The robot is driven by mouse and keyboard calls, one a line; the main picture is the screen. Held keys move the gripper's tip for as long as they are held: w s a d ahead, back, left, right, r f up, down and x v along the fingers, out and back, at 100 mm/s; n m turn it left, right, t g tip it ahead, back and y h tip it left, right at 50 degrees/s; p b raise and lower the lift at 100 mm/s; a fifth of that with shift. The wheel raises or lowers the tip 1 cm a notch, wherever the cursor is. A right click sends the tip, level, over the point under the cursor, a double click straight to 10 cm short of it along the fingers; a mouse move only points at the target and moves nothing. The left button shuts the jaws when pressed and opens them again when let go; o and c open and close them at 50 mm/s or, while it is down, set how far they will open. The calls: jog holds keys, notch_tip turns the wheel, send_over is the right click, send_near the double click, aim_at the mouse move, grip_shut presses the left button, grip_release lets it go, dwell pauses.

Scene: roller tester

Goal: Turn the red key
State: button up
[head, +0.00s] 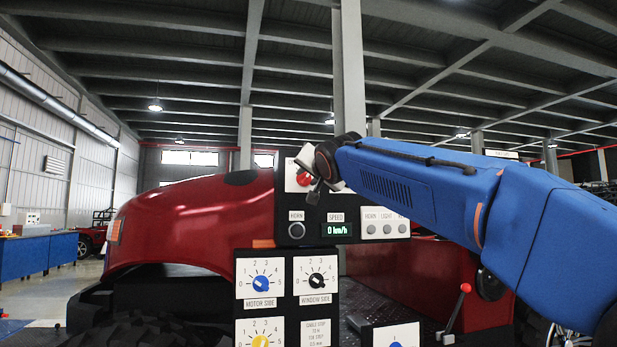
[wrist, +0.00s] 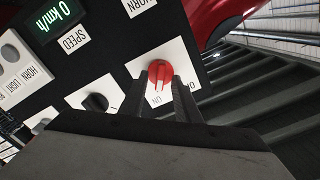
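The red key (wrist: 159,73) is a round red knob on a white plate with lettering, mounted on a black control panel. In the head view the red key (head: 304,180) shows just left of my gripper (head: 322,168), partly covered by it. In the wrist view the two dark fingers of my gripper (wrist: 165,92) are apart and point at the key from below in the picture. Their tips are close to the key's lower edge. Lettering on the plate shows between them. I cannot tell whether they touch the key.
A black knob (wrist: 96,102) sits beside the key on the panel. The speed display (head: 336,229) reads 0 km/h. Below are a blue motor-side knob (head: 261,284), a black window-side knob (head: 317,281) and a yellow knob (head: 260,342). A red-topped lever (head: 465,288) stands lower right.

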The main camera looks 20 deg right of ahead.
jog(key=shift+w, duration=0.2)
grip_shut()
